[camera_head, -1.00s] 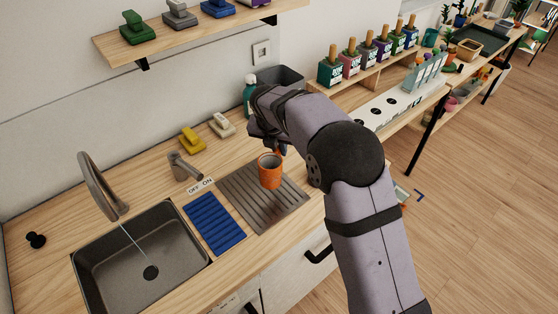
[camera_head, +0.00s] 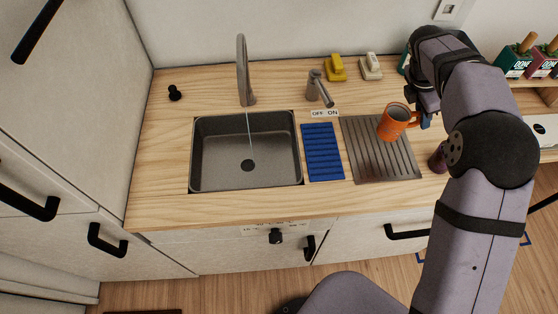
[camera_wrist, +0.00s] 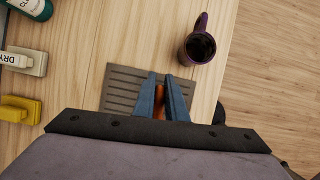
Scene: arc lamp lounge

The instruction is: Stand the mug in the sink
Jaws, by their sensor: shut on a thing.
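An orange mug (camera_head: 393,123) is upright in the head view, over the grooved metal drainboard (camera_head: 372,160). My gripper (camera_head: 424,112) is shut on it from the right, at its handle side. In the wrist view a little orange of the mug (camera_wrist: 159,97) shows between the blue fingers (camera_wrist: 166,97); the rest is hidden. I cannot tell for sure whether its base touches the drainboard. The grey sink (camera_head: 215,170) is to the left, empty, with a thin stream of water falling from the tap (camera_head: 242,70) to its drain.
A blue ribbed mat (camera_head: 323,153) lies between sink and drainboard. A lever (camera_head: 317,88) stands behind it by an OFF ON label. A dark purple mug (camera_wrist: 201,46) stands right of the drainboard, near the counter edge. Yellow (camera_head: 336,68) and cream (camera_head: 371,67) items sit at the back.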

